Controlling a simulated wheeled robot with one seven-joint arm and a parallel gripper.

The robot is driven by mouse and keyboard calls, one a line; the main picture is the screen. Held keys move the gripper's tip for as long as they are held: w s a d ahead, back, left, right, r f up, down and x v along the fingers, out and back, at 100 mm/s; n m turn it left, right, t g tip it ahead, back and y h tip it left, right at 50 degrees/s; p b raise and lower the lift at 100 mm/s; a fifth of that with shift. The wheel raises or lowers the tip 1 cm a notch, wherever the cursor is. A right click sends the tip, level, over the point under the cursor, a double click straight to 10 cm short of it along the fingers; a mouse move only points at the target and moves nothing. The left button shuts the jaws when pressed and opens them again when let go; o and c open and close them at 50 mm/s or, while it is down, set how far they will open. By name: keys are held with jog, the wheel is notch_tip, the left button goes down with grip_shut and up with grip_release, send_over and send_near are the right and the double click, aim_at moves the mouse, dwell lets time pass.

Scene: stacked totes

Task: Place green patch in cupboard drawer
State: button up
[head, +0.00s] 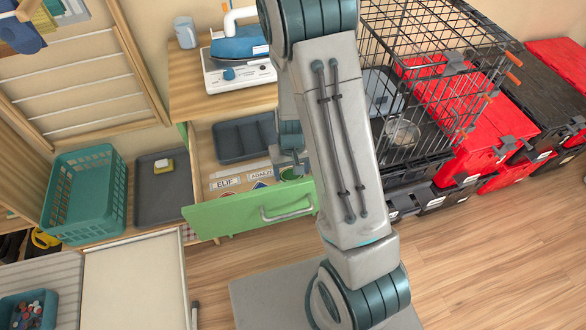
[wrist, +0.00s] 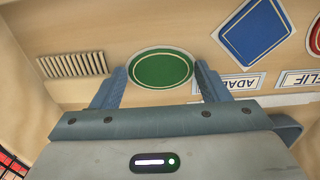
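A round green patch (wrist: 160,68) shows in the wrist view against the pale floor of the drawer. A little of it also shows in the head view (head: 291,174) at the drawer's right end. My gripper (wrist: 160,70) points down into the drawer, its two fingers apart, one on each side of the patch. The fingertips appear at the patch's edges; whether they press on it or stand clear, I cannot tell. The pulled-out cupboard drawer (head: 250,213) has a green front with a pale handle. My arm hides part of it.
A blue diamond patch (wrist: 257,33) and name labels (wrist: 230,84) lie beside the green patch. A grey tray (head: 240,140) sits farther back. An iron (head: 240,50) stands on the cupboard. A teal basket (head: 85,195) is left; a wire cage (head: 430,80) and red crates stand right.

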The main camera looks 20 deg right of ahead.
jog(key=shift+s+a+f, duration=0.1)
jog(key=shift+s+f, duration=0.35)
jog(key=shift+w+r+p, duration=0.1)
jog(key=shift+r+p, duration=0.4)
jog(key=shift+p, duration=0.05)
notch_tip(320, 180, up, 13)
notch_tip(320, 180, up, 7)
jog(key=t, duration=0.1)
send_over(291, 176)
jog(key=s, duration=0.5)
jog(key=s+r+t, duration=0.1)
jog(key=s+r, duration=0.6)
jog(key=s, duration=0.2)
jog(key=shift+d+t, duration=0.2)
jog(key=shift+t, duration=0.1)
jog(key=shift+c, duration=0.3)
